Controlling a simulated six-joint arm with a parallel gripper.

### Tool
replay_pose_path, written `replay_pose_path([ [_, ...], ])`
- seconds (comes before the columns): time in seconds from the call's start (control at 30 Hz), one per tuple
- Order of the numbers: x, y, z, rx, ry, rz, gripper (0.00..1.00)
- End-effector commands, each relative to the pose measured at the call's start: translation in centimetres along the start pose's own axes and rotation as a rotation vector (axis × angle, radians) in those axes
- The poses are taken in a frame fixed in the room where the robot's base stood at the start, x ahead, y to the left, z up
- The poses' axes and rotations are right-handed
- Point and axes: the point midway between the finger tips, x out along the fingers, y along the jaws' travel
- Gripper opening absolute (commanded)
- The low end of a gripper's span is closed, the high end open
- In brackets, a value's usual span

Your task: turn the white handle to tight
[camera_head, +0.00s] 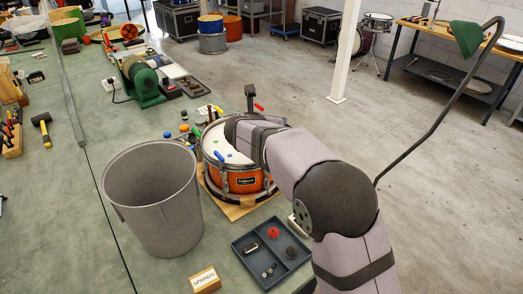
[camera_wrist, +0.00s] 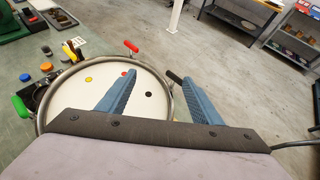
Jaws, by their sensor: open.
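An orange snare drum (camera_head: 238,182) with a pale head stands on a wooden board (camera_head: 232,209). In the wrist view its white head (camera_wrist: 66,97) carries yellow, red and black dots. I cannot make out a white handle for certain; my arm hides the drum's right side in the head view. My gripper (camera_wrist: 158,78) is open and empty, its blue fingers apart over the drum's right rim.
A grey bucket (camera_head: 151,205) stands left of the drum. A dark tray (camera_head: 238,251) with small parts and a labelled block (camera_head: 205,280) lie in front. A green machine (camera_head: 142,82) and small coloured pieces lie behind.

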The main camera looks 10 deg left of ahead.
Motion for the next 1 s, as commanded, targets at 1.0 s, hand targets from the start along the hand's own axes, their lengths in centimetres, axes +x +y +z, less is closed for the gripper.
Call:
replay_pose_path([
  [1.0,-5.4,-4.8,-7.4,-0.405,-0.087,0.918,0.59],
])
